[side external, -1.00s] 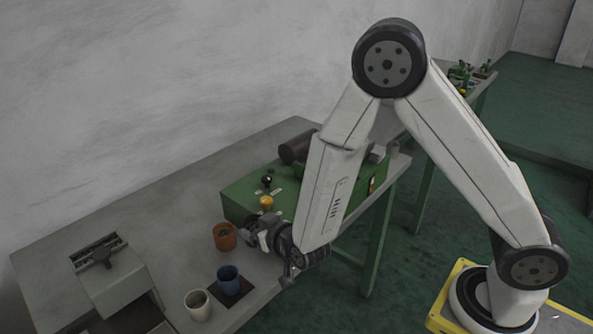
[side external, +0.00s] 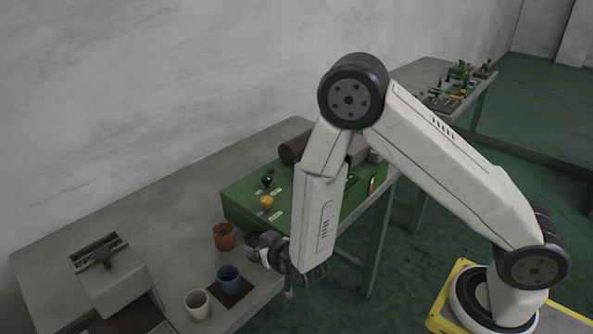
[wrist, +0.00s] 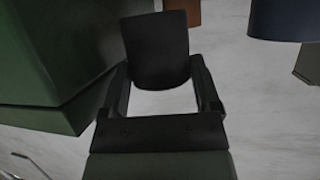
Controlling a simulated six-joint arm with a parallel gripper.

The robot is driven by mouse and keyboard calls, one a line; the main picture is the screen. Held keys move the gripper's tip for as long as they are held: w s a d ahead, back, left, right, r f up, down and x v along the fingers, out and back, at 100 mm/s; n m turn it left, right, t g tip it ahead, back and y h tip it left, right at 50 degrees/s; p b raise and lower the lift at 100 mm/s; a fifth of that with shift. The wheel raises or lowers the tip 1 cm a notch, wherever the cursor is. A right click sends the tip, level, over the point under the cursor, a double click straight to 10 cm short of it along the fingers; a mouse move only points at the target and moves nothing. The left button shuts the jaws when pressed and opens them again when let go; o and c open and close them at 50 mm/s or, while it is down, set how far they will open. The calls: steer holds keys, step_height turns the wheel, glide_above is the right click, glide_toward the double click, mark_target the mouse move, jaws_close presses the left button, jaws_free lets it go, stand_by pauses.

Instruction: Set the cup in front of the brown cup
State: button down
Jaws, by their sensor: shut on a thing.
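My gripper (side external: 264,248) is over the front edge area of the grey table, to the right of the cups. It is shut on a dark grey cup (wrist: 157,45), which fills the space between the fingers in the wrist view; in the side view it is small and hard to make out. The brown cup (side external: 224,237) stands on the table just left of my gripper, apart from it. It also shows partly at the top of the wrist view (wrist: 185,10). I cannot tell whether the held cup touches the table.
A green machine base (side external: 240,200) with knobs stands close behind my gripper. A grey machine (side external: 108,275) is at far left. Bare tabletop lies left of the brown cup.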

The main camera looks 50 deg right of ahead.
steer(key=shift+f, duration=1.4)
steer(key=shift+f, duration=0.15)
steer(key=shift+c, duration=0.4)
jaws_free()
steer(key=v, duration=1.2)
steer(key=shift+w, duration=0.1)
